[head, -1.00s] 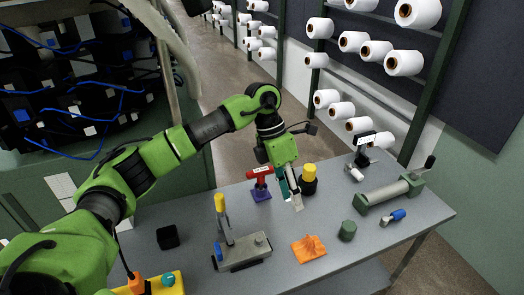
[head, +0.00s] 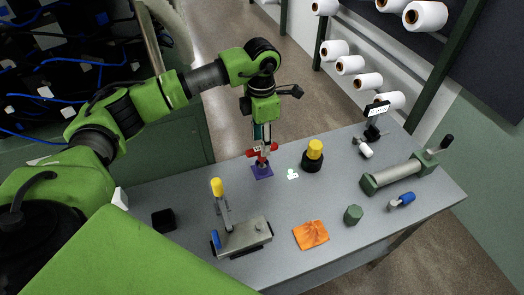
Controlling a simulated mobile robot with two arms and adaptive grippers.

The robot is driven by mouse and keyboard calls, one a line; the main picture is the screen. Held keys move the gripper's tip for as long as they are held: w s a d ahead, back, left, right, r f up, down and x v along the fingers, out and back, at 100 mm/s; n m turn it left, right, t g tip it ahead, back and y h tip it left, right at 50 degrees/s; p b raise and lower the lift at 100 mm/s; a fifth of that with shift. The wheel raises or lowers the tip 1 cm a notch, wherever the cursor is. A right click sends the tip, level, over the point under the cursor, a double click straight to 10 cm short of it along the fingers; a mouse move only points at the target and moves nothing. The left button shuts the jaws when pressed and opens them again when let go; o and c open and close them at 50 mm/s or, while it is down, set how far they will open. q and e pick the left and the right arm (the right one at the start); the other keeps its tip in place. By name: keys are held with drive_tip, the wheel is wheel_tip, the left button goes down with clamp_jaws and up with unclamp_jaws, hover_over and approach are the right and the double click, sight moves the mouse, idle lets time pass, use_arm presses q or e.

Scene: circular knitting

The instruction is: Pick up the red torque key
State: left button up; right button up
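The red torque key (head: 271,148) stands upright in a small purple holder (head: 262,171) near the table's back edge. Its T-shaped handle has a white label and is partly covered by my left gripper. My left gripper (head: 262,147) points straight down from above, with its fingertips at the handle. Whether the fingers are closed on the handle or only around it is too small to tell. My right gripper is not in view.
On the grey table (head: 180,260), a black-and-yellow piece (head: 313,157) stands right of the key. A lever device (head: 242,238) stands in front, with a black cube (head: 164,220) to the left. An orange piece (head: 311,235) and green knob (head: 353,215) lie front right.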

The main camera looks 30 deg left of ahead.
sight(262, 159)
use_arm(q)
drive_tip(key=shift+w+f+p, duration=0.1)
drive_tip(key=shift+f+p, duration=0.55)
drive_tip(key=shift+p, duration=0.05)
drive_tip(key=f, duration=0.1)
drive_tip(key=f+p, duration=0.1)
drive_tip(key=f, duration=0.1)
drive_tip(key=shift+w+a+f, duration=0.1)
drive_tip(key=shift+w+f, duration=0.1)
drive_tip(key=shift+f, duration=0.25)
drive_tip(key=c, duration=1)
clamp_jaws()
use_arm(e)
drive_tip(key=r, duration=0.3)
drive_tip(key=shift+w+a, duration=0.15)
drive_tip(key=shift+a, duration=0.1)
